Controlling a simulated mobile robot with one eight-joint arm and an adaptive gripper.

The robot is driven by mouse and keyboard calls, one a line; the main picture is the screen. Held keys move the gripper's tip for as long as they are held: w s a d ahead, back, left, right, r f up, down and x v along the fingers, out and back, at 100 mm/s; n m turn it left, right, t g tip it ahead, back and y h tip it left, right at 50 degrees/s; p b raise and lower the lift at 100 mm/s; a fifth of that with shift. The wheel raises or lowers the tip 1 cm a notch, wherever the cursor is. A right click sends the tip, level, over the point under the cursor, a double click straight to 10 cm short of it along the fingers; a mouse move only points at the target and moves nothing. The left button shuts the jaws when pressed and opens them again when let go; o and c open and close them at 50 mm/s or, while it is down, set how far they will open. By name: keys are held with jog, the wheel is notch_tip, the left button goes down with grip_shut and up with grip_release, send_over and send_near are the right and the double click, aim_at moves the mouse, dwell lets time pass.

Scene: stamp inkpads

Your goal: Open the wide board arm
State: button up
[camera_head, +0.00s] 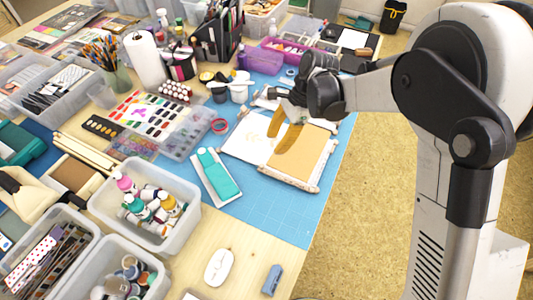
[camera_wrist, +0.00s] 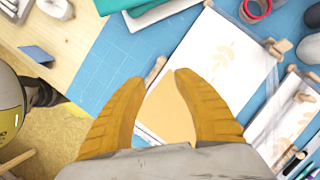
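A hinged board lies on the blue mat. Its tan panel (camera_head: 298,154) has a pale wooden edge, and a white sheet (camera_head: 250,135) with a faint leaf print lies to its left. In the wrist view the tan panel (camera_wrist: 166,112) shows between my fingers and the white sheet (camera_wrist: 228,60) beyond them. My gripper (camera_head: 281,128) is over the board near the border of sheet and panel. Its two yellow fingers are open, with a gap between the tips (camera_wrist: 160,78) and nothing held. Contact with the board cannot be told. My fingers hide part of the panel. I cannot tell which part is the wide board arm.
A teal-and-white stamp case (camera_head: 216,176) lies left of the board, and a red tape ring (camera_head: 219,126) lies behind it. A clear bin of bottles (camera_head: 147,205) stands at front left. The blue mat (camera_head: 272,215) is clear in front of the board.

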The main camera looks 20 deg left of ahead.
aim_at(262, 165)
jog(key=b+x, duration=0.4)
jog(key=x, duration=0.7)
jog(key=shift+a, duration=0.1)
jog(key=shift+r, duration=0.1)
grip_shut()
